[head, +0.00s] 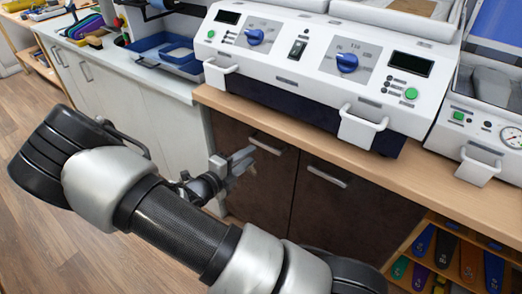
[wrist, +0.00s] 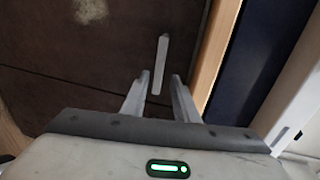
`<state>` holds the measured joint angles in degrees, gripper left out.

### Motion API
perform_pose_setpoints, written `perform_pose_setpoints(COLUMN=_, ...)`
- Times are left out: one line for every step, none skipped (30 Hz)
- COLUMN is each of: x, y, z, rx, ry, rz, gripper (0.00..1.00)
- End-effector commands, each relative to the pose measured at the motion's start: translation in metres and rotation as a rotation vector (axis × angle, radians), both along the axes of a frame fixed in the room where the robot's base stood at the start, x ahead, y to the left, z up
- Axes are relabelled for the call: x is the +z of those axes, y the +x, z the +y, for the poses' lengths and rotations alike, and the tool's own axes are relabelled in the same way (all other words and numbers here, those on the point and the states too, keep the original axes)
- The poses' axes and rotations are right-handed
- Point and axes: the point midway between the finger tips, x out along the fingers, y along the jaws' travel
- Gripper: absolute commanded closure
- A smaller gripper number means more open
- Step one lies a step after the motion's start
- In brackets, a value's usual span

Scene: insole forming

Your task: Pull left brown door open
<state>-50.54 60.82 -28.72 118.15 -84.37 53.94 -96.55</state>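The left brown door (head: 250,188) is the dark cabinet front below the wooden worktop, and it appears shut. Its light bar handle (head: 266,145) is near the door's top edge. My gripper (head: 245,160) is in front of this door, just left of and below the handle in the head view. In the wrist view the two fingers of my gripper (wrist: 160,76) are apart. The handle (wrist: 161,58) shows between and beyond the fingertips, in front of the brown door (wrist: 90,60). No contact with the handle is visible. My arm hides the lower part of the door.
The right brown door (head: 335,215) with its own handle (head: 327,177) adjoins it. The wooden worktop (head: 300,135) overhangs the doors and carries a white machine (head: 320,50). White cabinets (head: 105,85) stand left. A shelf of coloured insoles (head: 465,260) is at lower right.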

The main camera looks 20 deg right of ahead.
Motion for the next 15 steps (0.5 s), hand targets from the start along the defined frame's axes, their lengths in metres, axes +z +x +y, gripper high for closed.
perform_pose_setpoints(x=-0.005, y=0.006, z=-0.010, rx=-0.004, ry=-0.002, rz=0.001, gripper=0.73)
perform_pose_setpoints(x=-0.006, y=0.009, z=-0.016, rx=-0.003, ry=-0.003, rz=0.000, gripper=0.73)
perform_pose_setpoints(x=-0.008, y=0.014, z=-0.022, rx=-0.003, ry=-0.001, rz=0.000, gripper=0.73)
perform_pose_setpoints(x=-0.009, y=0.017, z=-0.027, rx=-0.003, ry=0.000, rz=0.000, gripper=0.73)
perform_pose_setpoints(x=-0.010, y=0.020, z=-0.032, rx=-0.002, ry=-0.001, rz=-0.001, gripper=0.73)
perform_pose_setpoints(x=-0.011, y=0.024, z=-0.037, rx=-0.003, ry=-0.001, rz=-0.001, gripper=0.73)
perform_pose_setpoints(x=-0.012, y=0.026, z=-0.042, rx=-0.003, ry=0.000, rz=0.000, gripper=0.73)
perform_pose_setpoints(x=-0.013, y=0.029, z=-0.045, rx=-0.002, ry=0.000, rz=0.000, gripper=0.73)
perform_pose_setpoints(x=-0.014, y=0.032, z=-0.049, rx=-0.001, ry=0.000, rz=-0.001, gripper=0.73)
perform_pose_setpoints(x=-0.014, y=0.034, z=-0.052, rx=-0.001, ry=0.000, rz=-0.001, gripper=0.73)
perform_pose_setpoints(x=-0.015, y=0.036, z=-0.054, rx=-0.001, ry=0.000, rz=-0.001, gripper=0.73)
perform_pose_setpoints(x=-0.015, y=0.038, z=-0.057, rx=-0.001, ry=0.001, rz=0.000, gripper=0.73)
perform_pose_setpoints(x=-0.015, y=0.039, z=-0.059, rx=-0.001, ry=0.001, rz=0.000, gripper=0.73)
perform_pose_setpoints(x=-0.016, y=0.040, z=-0.060, rx=-0.001, ry=0.001, rz=0.000, gripper=0.73)
perform_pose_setpoints(x=-0.016, y=0.040, z=-0.061, rx=0.000, ry=0.001, rz=0.000, gripper=0.73)
